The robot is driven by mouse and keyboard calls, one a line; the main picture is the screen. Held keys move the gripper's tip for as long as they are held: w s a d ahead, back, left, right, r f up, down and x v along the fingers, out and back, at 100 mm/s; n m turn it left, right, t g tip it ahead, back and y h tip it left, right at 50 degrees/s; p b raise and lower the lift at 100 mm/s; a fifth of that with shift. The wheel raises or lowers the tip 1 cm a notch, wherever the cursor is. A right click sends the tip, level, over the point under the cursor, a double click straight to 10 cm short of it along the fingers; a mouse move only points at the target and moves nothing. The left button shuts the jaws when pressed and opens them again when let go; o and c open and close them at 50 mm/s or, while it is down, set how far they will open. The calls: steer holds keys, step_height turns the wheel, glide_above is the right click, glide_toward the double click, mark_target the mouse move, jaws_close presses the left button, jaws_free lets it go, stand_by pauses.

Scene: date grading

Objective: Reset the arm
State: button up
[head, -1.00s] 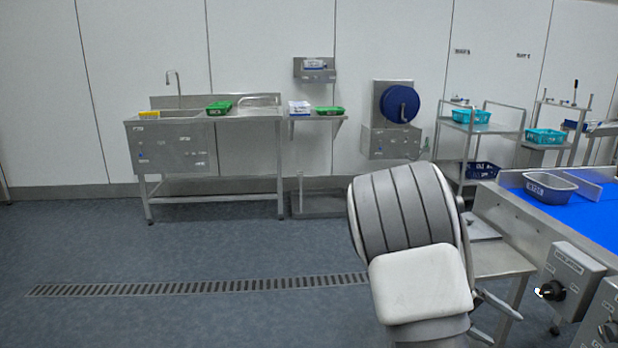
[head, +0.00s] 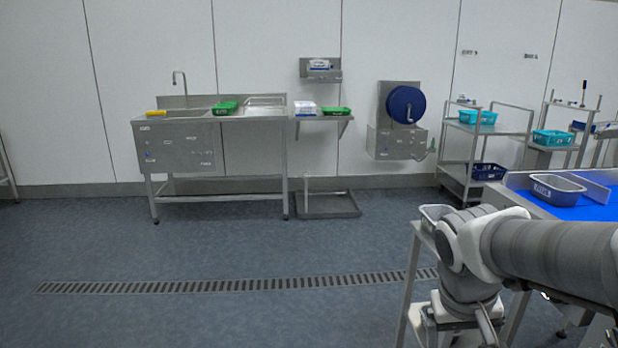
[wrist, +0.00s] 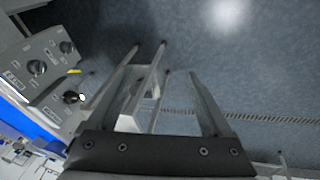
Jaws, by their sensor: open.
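My arm comes in from the right edge of the head view and bends downward at a grey and white joint. My gripper (head: 486,334) hangs below it at the bottom edge, partly cut off and partly behind my own links. It is over or beside a small metal stand (head: 408,290); I cannot tell which. In the wrist view a dark bracket with screws spans the bottom, and metal legs and floor show beyond it. My gripper is open, and I see nothing held.
A conveyor with a blue belt (head: 590,213) and a grey tray (head: 557,190) stands at the right. Control knobs (wrist: 37,68) show in the wrist view. A sink bench (head: 180,150) and a trolley (head: 487,128) stand at the back. The floor (head: 250,250) at left and centre is clear.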

steer(key=s+a+r+n+t+y, duration=0.2)
steer(key=s+a+r+t+y, duration=0.15)
steer(key=s+a, duration=0.5)
step_height(320, 180, up, 25)
steer(key=w+p, duration=0.1)
steer(key=p, duration=2.2)
steer(key=shift+f+h+p, duration=0.2)
steer(key=shift+h+p, duration=0.2)
steer(key=shift+h, duration=0.05)
